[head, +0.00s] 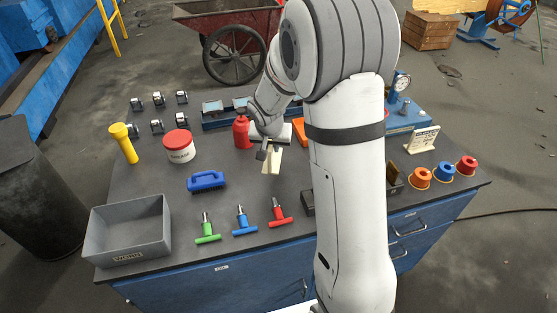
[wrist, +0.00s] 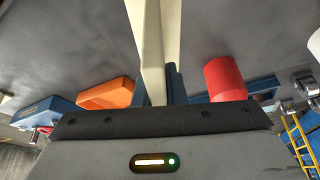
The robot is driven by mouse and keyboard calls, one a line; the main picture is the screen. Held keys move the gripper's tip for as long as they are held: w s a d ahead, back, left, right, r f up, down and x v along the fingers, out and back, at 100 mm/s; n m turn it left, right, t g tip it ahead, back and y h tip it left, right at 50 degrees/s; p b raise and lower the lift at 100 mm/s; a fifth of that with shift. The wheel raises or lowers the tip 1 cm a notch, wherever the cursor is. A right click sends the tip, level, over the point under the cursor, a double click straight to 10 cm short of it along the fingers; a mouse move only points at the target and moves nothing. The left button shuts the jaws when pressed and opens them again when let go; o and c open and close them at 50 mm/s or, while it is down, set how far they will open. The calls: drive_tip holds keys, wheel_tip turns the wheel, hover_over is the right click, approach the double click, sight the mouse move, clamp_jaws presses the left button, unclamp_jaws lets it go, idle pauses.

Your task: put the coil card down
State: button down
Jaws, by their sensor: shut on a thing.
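My gripper (head: 266,151) is shut on a cream card, which I take to be the coil card (head: 273,161). It is over the middle of the dark workbench top (head: 150,205), beyond the T-handled tools. In the wrist view the card (wrist: 150,45) is seen nearly edge-on, as a pale upright strip between the jaws. I cannot tell whether its lower edge touches the bench. Any print on it is not visible.
A red bottle (head: 241,133) stands just left of my gripper. A blue case (head: 206,181), T-handled tools (head: 241,222) and a grey bin (head: 128,232) lie nearer. Another pale card (head: 422,140) stands at right, near coloured spools (head: 443,172). Bare bench shows around the blue case.

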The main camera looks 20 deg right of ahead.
sight(273, 162)
drive_tip(key=shift+f+b, duration=0.3)
drive_tip(key=shift+f, duration=2.85)
drive_tip(key=shift+f+b, duration=0.25)
drive_tip(key=shift+b, duration=0.05)
drive_tip(key=c, duration=1.5)
unclamp_jaws()
drive_tip(key=shift+r, duration=0.1)
